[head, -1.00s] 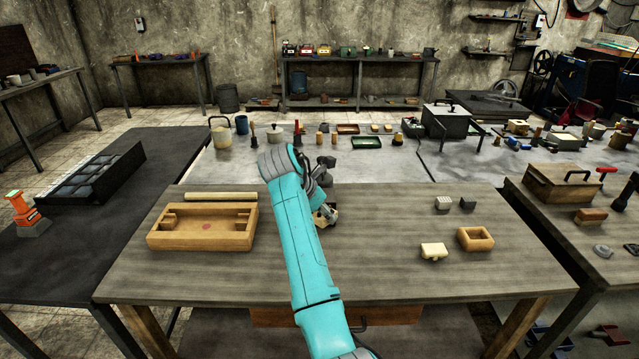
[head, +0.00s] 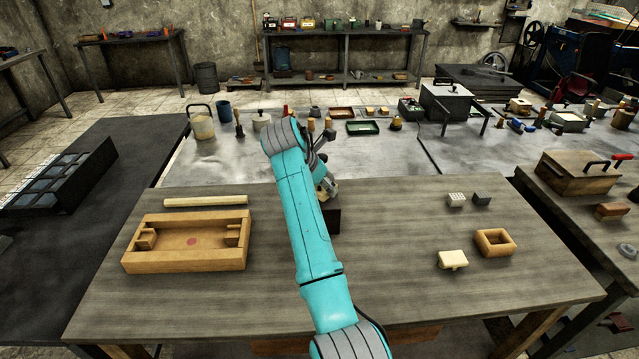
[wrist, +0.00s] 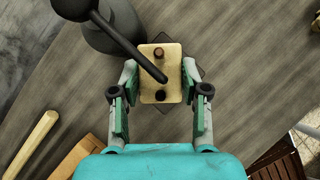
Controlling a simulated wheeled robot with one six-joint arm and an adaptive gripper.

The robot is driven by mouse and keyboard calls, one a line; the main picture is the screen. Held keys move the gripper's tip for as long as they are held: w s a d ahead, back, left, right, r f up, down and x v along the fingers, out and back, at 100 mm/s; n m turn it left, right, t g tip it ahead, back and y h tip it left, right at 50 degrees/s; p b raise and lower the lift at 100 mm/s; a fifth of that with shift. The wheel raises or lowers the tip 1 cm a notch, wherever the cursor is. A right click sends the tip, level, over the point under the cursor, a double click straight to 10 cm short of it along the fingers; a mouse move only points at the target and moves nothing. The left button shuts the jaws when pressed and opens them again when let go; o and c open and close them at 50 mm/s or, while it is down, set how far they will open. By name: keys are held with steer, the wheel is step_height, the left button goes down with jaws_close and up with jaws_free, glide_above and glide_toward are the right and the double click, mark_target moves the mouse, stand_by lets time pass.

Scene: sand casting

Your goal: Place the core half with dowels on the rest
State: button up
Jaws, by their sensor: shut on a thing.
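My gripper (wrist: 160,92) is shut on a cream rectangular block, the core half (wrist: 151,62), gripping its two sides. Its upper face shows a brown round dowel near one end and a dark round spot near the other. A dark rod crosses in front of it. A dark square block, seemingly the rest (wrist: 166,105), shows under the core half. In the head view the dark rest (head: 332,222) stands on the table below my gripper (head: 328,188). My arm hides part of both there. I cannot tell whether the core half touches the rest.
A wooden box (head: 187,264) and a pale bar (head: 206,202) lie left on the table (head: 390,285). A cream block (head: 452,260), a small wooden frame (head: 495,243), a light block (head: 456,200) and a dark block (head: 481,199) lie right. The table's front middle is clear.

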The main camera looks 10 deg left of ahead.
steer(key=shift+s+d+f, duration=0.1)
steer(key=shift+s+f, duration=0.1)
steer(key=shift+f, duration=0.45)
steer(key=shift+f, duration=0.15)
steer(key=o, duration=1.2)
steer(key=shift+r, duration=0.2)
steer(key=v, duration=1.2)
